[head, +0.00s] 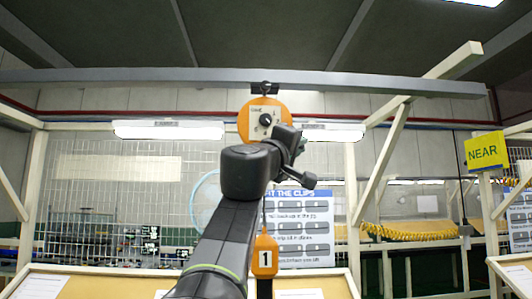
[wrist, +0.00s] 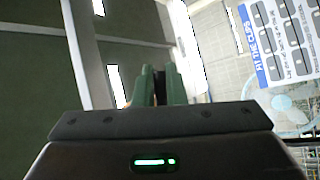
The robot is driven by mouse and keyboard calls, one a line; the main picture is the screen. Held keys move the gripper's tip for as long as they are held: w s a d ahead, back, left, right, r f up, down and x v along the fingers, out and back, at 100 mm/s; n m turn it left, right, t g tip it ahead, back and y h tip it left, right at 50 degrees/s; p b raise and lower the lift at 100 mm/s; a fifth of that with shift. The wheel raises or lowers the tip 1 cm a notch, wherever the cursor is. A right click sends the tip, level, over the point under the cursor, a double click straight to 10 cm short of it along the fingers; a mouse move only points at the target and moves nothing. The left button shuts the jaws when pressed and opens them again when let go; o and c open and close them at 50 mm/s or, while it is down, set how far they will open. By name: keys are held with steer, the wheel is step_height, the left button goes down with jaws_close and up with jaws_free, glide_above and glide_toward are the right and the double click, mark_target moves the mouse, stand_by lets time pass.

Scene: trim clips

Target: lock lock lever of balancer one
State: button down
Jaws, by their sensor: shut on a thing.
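Balancer one (head: 246,118) is an orange, round-bodied unit with a pale dial face and a black knob, hanging from the grey overhead beam. Its orange tag marked 1 (head: 265,255) hangs below on a line. My gripper (head: 300,146) is at the lower right of the balancer's body, partly hidden by my arm. In the wrist view my gripper's two green fingers (wrist: 160,84) stand close together, with a dark narrow piece (wrist: 158,82) between them. It looks like the lock lever, mostly hidden by the fingers.
The grey beam (head: 150,76) runs across above the balancer. A clip instruction board (head: 305,225) stands behind it. A yellow NEAR sign (head: 484,151) is at the right, and a coiled yellow hose (head: 420,231) hangs behind. Pale angled worktops line the front.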

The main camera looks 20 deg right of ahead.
steer(key=c, duration=1.5)
jaws_free()
steer(key=b+v, duration=0.5)
steer(key=v, duration=0.8)
steer(key=shift+s+a+f, duration=0.2)
steer(key=shift+s+a, duration=0.05)
steer(key=shift+a, duration=0.05)
steer(key=shift+r, duration=0.1)
steer(key=p+x, duration=0.5)
steer(key=x, duration=0.9)
steer(key=shift+a, duration=0.1)
